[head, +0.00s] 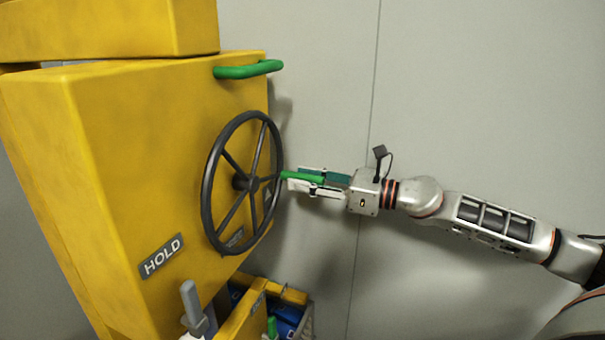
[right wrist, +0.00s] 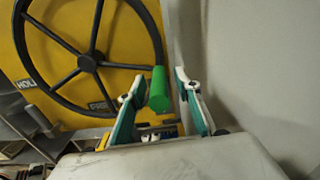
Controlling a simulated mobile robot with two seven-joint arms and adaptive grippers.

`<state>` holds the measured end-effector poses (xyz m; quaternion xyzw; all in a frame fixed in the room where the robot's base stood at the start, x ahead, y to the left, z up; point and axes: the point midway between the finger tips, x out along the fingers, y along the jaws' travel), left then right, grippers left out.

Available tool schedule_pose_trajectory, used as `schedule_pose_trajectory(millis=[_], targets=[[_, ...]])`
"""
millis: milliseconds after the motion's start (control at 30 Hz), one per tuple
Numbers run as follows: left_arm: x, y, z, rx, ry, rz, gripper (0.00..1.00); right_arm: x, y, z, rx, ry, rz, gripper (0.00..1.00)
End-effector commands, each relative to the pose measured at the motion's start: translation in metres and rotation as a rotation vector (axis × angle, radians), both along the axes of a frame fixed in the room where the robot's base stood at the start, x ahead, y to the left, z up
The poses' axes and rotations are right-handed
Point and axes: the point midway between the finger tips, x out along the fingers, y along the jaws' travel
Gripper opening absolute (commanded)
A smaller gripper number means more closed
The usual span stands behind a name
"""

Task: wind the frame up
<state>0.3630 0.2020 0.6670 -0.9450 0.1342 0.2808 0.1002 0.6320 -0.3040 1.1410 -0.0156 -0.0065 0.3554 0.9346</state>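A dark spoked handwheel (head: 209,190) stands on the side of a yellow cabinet (head: 130,150). A green crank knob (head: 300,177) sticks out from the wheel's right rim. My right gripper (head: 300,183) reaches in from the right, with its fingers on either side of the knob. In the right wrist view, the knob (right wrist: 158,92) stands between the two fingertips, with narrow gaps showing on both sides, so the gripper (right wrist: 160,85) looks open around it. The wheel (right wrist: 88,63) fills the left of that view. My left gripper is not in view. The frame cannot be made out clearly.
A fixed green handle (head: 248,69) juts from the cabinet above the wheel. A plate (head: 161,256) reads HOLD. A grey lever (head: 191,301) and a yellow-edged bin (head: 290,294) with blue things are below. Grey wall panels (head: 460,100) stand behind my arm.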

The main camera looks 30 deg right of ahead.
Motion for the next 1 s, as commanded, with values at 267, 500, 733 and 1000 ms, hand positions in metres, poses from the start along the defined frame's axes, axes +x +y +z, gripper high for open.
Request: schedule_pose_trajectory(millis=[267,500,733,1000], targets=[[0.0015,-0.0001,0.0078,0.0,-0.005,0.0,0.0,0.006,0.0062,-0.0005,-0.001,0.001,0.001,0.33],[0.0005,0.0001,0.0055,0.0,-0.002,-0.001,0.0,0.006,0.0061,-0.001,-0.001,0.001,0.001,0.2],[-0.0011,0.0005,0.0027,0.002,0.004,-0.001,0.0,0.0058,0.0059,-0.0009,-0.001,0.001,0.001,0.0],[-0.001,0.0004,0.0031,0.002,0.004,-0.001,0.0,0.0045,0.0076,-0.0068,0.032,0.031,0.002,0.0]])
